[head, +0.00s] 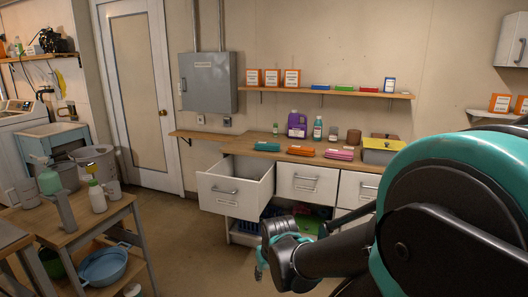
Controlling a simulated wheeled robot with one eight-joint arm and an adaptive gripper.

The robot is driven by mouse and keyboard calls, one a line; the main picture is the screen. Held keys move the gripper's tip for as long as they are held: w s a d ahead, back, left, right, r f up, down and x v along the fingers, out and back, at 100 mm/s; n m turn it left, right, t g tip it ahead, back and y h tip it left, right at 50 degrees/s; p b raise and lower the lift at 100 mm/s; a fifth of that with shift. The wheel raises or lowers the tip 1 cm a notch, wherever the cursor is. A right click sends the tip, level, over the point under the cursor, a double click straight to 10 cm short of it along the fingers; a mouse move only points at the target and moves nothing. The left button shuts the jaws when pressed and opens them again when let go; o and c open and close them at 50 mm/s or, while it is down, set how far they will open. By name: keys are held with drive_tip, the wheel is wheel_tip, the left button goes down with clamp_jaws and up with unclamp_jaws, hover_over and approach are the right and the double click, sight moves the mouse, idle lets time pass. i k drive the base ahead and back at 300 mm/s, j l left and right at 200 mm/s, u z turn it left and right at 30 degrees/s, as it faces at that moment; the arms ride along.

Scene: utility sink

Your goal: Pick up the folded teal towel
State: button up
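The folded teal towel (267,146) lies flat on the wooden counter (233,146), near its front edge and behind the open drawer (237,184). It is the leftmost in a row with a folded orange towel (301,151) and a folded pink towel (339,154). My gripper (260,271) is low in front of the cabinet, below and well apart from the teal towel. It shows small and partly hidden by my own arm, so its fingers cannot be made out clearly.
The open drawer juts out below the teal towel. Purple and teal bottles (297,125) stand behind the towels, with a yellow-lidded box (380,149) at right. A shelf (337,91) hangs above. A loaded wooden cart (72,225) stands at left. Floor between cart and cabinet is clear.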

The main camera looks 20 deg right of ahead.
sight(260, 146)
drive_tip(key=i+l, duration=0.7)
drive_tip(key=i, duration=0.2)
